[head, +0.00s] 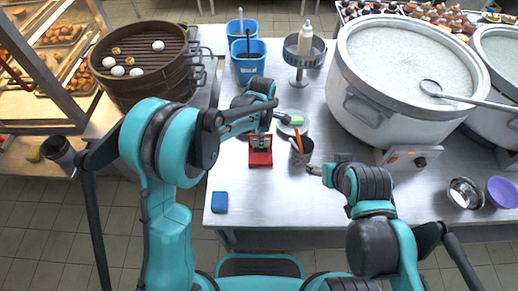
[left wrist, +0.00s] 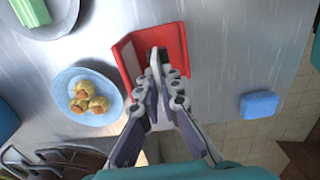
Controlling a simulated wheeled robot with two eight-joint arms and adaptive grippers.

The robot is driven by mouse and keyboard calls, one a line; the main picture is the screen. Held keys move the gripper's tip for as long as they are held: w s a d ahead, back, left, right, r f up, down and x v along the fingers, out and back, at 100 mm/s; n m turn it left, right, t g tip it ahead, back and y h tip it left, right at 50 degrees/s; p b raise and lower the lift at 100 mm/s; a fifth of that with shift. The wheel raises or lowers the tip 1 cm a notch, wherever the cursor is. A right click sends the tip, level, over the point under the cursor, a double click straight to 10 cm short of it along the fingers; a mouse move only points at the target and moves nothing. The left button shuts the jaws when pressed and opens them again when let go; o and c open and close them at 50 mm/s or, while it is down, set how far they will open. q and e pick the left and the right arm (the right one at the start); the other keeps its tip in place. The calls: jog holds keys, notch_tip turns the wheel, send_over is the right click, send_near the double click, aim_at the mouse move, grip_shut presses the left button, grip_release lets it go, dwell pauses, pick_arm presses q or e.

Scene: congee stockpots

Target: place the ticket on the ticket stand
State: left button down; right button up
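The red stand, which looks like the ticket stand (head: 260,157), is on the steel table in the head view. It also shows in the left wrist view (left wrist: 134,55), with a raised plate and a flat part. My left gripper (head: 261,140) points down over it. In the left wrist view its fingertips (left wrist: 158,62) are close together in front of the red surface. I cannot tell whether a thin ticket is between them, and no ticket shows clearly elsewhere. My right gripper (head: 314,170) is over the table right of the stand, too small to read.
A blue block (head: 219,202) lies near the front edge. A grey cup (head: 300,150) stands close right of the stand. A plate with round pieces (left wrist: 90,98) is beside the stand. A large congee pot (head: 365,112) stands right; a brown steamer (head: 140,85) stands left.

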pick_arm(q)
notch_tip(320, 180, down, 4)
jog(key=shift+f+b, duration=0.1)
jog(key=shift+b, duration=0.5)
jog(key=c, duration=1.7)
grip_release()
